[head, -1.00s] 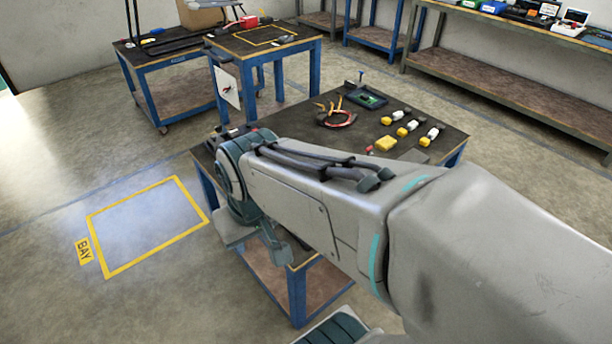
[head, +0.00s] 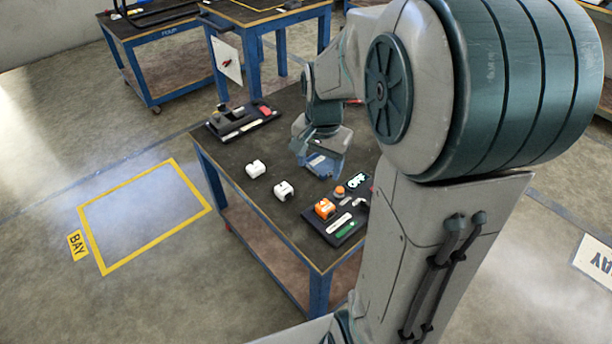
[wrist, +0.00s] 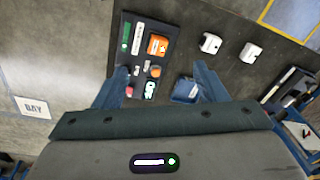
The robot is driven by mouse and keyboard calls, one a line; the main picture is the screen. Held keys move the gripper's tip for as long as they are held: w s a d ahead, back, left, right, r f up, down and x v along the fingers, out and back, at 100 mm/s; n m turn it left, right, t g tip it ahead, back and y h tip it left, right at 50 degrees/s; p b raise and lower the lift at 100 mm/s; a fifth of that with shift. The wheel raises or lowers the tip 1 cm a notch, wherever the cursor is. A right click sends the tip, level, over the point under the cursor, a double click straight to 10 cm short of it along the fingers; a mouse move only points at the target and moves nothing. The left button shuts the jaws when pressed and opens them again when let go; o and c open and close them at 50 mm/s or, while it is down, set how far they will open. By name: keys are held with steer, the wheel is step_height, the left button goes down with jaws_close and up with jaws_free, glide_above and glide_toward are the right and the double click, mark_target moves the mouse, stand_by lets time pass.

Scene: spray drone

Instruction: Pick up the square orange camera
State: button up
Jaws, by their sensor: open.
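The square orange camera (head: 325,208) sits on a black tray (head: 313,223) at the table's near corner, and shows in the wrist view (wrist: 157,44) near the top centre. A smaller, rounder orange item (head: 339,191) is close beside it, also in the wrist view (wrist: 156,71). My gripper (head: 318,166) is above the table, behind the tray and apart from the camera. In the wrist view my gripper (wrist: 162,70) has its blue fingers spread wide with nothing held between them. The camera lies beyond the fingertips there.
Two white blocks (head: 256,169) (head: 284,191) stand on the bare table left of the tray. Another black tray (head: 240,124) with a red item is at the far left corner. The tray beside the camera also holds small green, white and dark items.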

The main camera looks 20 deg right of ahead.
steer(key=w+d+f+m+g+b, duration=0.1)
steer(key=w+d+f+m+b, duration=0.3)
steer(key=f, duration=0.5)
glide_above(325, 206)
steer(key=f, duration=0.8)
steer(key=shift+w+a+f+p, duration=0.25)
steer(key=shift+p, duration=0.05)
steer(key=f, duration=0.4)
steer(key=shift+s+d+f, duration=0.15)
steer(key=shift+s+d, duration=0.15)
steer(key=shift+d, duration=0.05)
steer(key=shift+f, duration=0.4)
steer(key=c, duration=1.1)
